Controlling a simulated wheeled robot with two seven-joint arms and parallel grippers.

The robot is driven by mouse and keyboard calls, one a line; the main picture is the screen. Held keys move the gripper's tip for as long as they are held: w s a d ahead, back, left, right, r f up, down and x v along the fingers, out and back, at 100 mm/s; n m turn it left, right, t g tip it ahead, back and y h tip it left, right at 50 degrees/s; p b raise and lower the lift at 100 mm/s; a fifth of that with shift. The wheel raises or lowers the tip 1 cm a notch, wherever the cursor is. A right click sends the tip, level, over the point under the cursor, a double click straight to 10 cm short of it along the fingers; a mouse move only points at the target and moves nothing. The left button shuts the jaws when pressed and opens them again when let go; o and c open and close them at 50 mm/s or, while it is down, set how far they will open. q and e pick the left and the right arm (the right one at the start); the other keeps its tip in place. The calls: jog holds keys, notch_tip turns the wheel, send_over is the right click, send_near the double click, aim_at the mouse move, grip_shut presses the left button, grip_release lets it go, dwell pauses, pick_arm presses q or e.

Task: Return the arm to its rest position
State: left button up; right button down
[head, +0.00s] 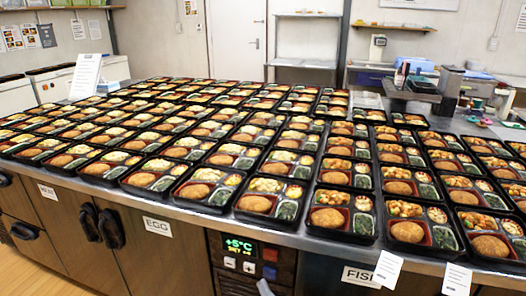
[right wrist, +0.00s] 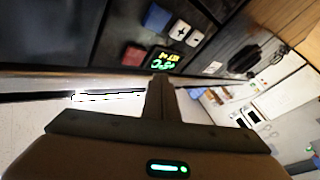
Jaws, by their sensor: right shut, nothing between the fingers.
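My right gripper (right wrist: 158,90) shows in the right wrist view with its fingers together and nothing between them. It is in front of the counter's front panel, apart from the bento trays. In the head view only a small pale piece at the bottom edge, below the display, may belong to my right arm or gripper. My left gripper is in neither view.
A steel counter (head: 170,208) carries many black bento trays (head: 340,242) in rows. Its front has a green temperature display (head: 240,246), also in the right wrist view (right wrist: 165,60), dark door handles (head: 110,228) and labels EGG (head: 157,227) and FISH (head: 362,277).

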jog(key=s+d+f+m+g+h+p, duration=0.1)
jog(key=s+d+f+g+h, duration=0.15)
jog(key=f, duration=0.55)
jog(key=s+d+f+m+g+h+p, duration=0.1)
jog(key=s+d+f+m+g+p, duration=0.15)
jog(key=f, duration=0.55)
jog(key=s+d+f+m+g+h+p, duration=0.1)
jog(key=s+d+f+g, duration=0.2)
jog(key=f, duration=0.6)
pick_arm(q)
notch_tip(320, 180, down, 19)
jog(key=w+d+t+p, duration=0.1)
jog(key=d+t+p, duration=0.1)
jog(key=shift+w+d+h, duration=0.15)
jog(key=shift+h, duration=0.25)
pick_arm(e)
jog(key=s+d+f+m+g+h, duration=0.1)
jog(key=s+d+f, duration=0.4)
jog(key=s, duration=0.5)
jog(key=s+d+f+m+g+h, duration=0.2)
jog(key=s+d+f+g, duration=0.2)
jog(key=s+f, duration=0.6)
jog(key=shift+s+d+f, duration=0.25)
jog(key=shift+s+d, duration=0.35)
jog(key=shift+s, duration=0.1)
